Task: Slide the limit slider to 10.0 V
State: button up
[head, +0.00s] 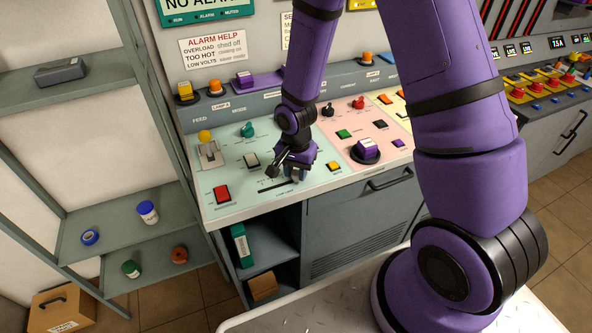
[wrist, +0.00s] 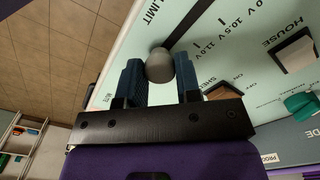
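The limit slider's round grey knob (wrist: 159,66) sits between the two blue fingers of my gripper (wrist: 160,82) in the wrist view. The fingers look closed against its sides. The dark slider slot (wrist: 192,20) runs from the knob to the upper right, past printed marks including 10.5 V and 11.0 V. The knob lies beyond the 11.0 V mark, on the side away from 10.5 V. In the head view my gripper (head: 295,172) is low over the right end of the slot (head: 272,188) and hides the knob.
A white rocker (wrist: 294,52) and teal knob (wrist: 301,105) are farther right. In the head view a red switch (head: 222,193) is left of the slot and a yellow button (head: 333,166) right of my gripper.

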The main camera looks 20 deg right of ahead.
aim_at(263, 191)
grip_shut()
jog(key=shift+a, duration=4.7)
jog(key=o, duration=0.9)
grip_release()
jog(key=shift+a, duration=0.15)
notch_tip(263, 191, up, 11)
jog(key=shift+f, duration=0.1)
